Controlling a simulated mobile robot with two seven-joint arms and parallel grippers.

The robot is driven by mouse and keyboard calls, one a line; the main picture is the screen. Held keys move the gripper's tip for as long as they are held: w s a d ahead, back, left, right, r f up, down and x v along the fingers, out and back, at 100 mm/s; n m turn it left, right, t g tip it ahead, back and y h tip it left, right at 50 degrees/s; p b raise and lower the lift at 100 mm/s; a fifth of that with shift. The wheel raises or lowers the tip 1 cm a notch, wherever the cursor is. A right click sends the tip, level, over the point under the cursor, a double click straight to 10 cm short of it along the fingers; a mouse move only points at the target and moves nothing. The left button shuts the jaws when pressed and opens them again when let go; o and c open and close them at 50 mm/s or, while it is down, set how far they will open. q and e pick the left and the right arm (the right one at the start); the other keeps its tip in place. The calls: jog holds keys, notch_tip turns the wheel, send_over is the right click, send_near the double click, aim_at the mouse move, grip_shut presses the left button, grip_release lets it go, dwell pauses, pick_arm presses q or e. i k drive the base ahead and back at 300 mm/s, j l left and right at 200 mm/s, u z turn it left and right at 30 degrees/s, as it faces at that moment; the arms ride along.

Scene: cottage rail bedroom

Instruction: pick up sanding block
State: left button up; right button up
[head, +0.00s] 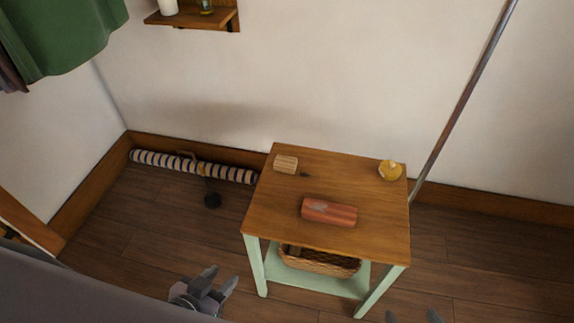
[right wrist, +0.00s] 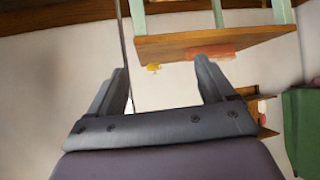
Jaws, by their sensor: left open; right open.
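A small side table (head: 375,225) with a brown wooden top and pale green legs stands against the wall. A reddish block (head: 340,213) with a grey patch lies near the middle of its top, and a small tan ridged block (head: 285,164) lies at the back left. I cannot tell for certain which is the sanding block. The reddish block also shows in the right wrist view (right wrist: 213,51), which sees the table upside down. My left gripper (head: 221,281) is open and empty, left of the table's front. My right gripper (head: 412,318) is open and empty at the bottom edge, apart from the table.
A yellow object (head: 390,171) sits at the table's back right. A woven basket (head: 320,262) rests on the lower shelf. A metal pole (head: 465,98) leans at the right.

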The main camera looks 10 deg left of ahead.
aim_at(288, 164)
jog(key=k+j+u, duration=0.15)
jog(key=j+u, duration=0.15)
jog(key=j, duration=0.2)
jog(key=j+z, duration=0.45)
jog(key=j, duration=0.25)
jog(key=j+z, duration=0.35)
jog(key=k+j+z, duration=0.1)
jog(key=j+z, duration=0.25)
jog(key=i+j+z, duration=0.1)
jog(key=j+z, duration=1.75)
